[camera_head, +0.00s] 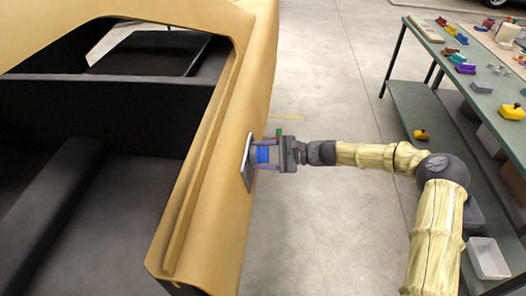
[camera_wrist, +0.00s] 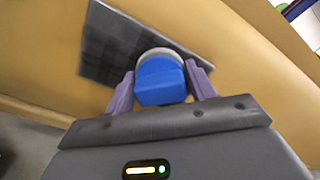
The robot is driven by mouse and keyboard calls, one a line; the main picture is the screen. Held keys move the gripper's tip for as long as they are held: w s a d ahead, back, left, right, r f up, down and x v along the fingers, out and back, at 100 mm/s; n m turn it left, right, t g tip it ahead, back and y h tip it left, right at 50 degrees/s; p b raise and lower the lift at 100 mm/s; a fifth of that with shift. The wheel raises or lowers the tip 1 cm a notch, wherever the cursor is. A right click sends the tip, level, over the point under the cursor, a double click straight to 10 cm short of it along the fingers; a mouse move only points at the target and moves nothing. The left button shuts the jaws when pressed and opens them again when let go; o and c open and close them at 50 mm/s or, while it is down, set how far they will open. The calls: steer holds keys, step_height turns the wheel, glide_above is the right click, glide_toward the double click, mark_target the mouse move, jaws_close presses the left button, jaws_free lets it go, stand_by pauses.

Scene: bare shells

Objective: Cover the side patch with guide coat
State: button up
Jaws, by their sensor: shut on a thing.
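The tan car shell (camera_head: 222,110) stands at the left, its side facing my arm. The side patch (camera_head: 247,165) is a dark grey rectangle with a pale edge on that side; it also shows in the wrist view (camera_wrist: 112,45), tilted and grey all over. My gripper (camera_head: 264,155) is shut on a blue applicator (camera_wrist: 160,82) with a pale round rim at its front. The purple fingers sit on both sides of it. The applicator is in front of the patch's lower right part in the wrist view. I cannot tell whether its face touches the surface.
A green workbench (camera_head: 480,93) with several small coloured items stands at the right. Its lower shelf (camera_head: 420,105) holds a yellow item (camera_head: 420,134) and bins. A white tray (camera_head: 488,258) is at the lower right. The concrete floor between shell and bench is clear.

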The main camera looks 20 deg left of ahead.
mark_target(248, 172)
steer(key=shift+s+d, duration=0.2)
steer(key=shift+s, duration=0.65)
steer(key=shift+s+d, duration=0.2)
steer(key=shift+s, duration=0.6)
steer(key=shift+s+d+p, duration=0.25)
steer(key=shift+s+d, duration=0.05)
steer(key=shift+s, duration=0.5)
steer(key=shift+s+d+p, duration=0.2)
steer(key=shift+s+d, duration=0.05)
steer(key=shift+s, duration=0.5)
steer(key=shift+s, duration=0.1)
steer(key=shift+s+d, duration=0.2)
steer(key=shift+s, duration=0.6)
steer(key=shift+s+d, duration=0.2)
steer(key=shift+s, duration=0.55)
steer(key=shift+p+v, duration=1.2)
steer(key=shift+v, duration=1.8)
